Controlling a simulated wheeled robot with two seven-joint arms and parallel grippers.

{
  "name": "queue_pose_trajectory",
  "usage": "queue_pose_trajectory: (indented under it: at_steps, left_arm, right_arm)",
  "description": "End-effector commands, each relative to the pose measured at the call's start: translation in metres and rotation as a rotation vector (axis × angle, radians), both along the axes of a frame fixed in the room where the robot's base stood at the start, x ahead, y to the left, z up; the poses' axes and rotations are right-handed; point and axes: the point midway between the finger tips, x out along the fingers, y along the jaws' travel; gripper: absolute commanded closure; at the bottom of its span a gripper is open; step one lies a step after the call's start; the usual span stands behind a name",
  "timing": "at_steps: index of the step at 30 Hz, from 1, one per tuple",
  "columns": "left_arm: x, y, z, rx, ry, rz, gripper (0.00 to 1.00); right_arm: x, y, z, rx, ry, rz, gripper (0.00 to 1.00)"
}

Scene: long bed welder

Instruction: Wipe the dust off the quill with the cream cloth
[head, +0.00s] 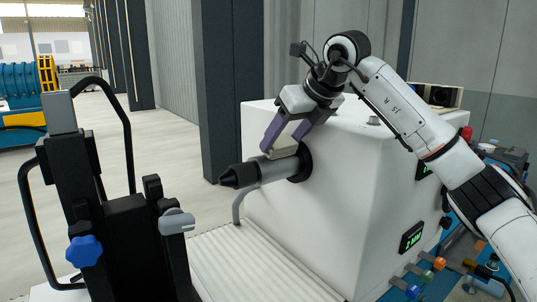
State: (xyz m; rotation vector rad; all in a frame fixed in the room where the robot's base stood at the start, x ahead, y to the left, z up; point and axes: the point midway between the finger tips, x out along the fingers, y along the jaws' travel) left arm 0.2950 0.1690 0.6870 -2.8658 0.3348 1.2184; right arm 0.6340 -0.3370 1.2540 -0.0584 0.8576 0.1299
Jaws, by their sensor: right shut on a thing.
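The quill (270,171) is a grey metal cylinder with a dark pointed tip, sticking out to the left from a dark round collar on the white machine housing (325,195). My right gripper (282,146) comes down from above and is shut on the cream cloth (284,148). The cloth is a small folded pad resting on or just above the top of the quill, close to the collar; contact is hard to tell. Dust on the quill is too small to make out. My left gripper is not in view.
A black fixture (108,220) with a blue knob (84,251) and a grey rod end stands at the left front. A ribbed white bed (245,262) lies below the quill. Coloured valves and tools crowd the lower right. Open floor lies behind at left.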

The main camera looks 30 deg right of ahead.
Motion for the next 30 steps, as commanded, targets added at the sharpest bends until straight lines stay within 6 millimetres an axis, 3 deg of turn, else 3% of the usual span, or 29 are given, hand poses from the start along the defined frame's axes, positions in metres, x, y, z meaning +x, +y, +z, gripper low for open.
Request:
queue_pose_trajectory:
  at_steps: [15, 30]
  left_arm:
    - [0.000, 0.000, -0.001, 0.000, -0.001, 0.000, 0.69]
    - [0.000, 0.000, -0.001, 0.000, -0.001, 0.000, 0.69]
  right_arm:
    - [-0.005, 0.042, -0.001, -0.001, 0.003, 0.006, 0.66]
    - [-0.007, 0.050, -0.001, 0.000, 0.003, 0.004, 0.66]
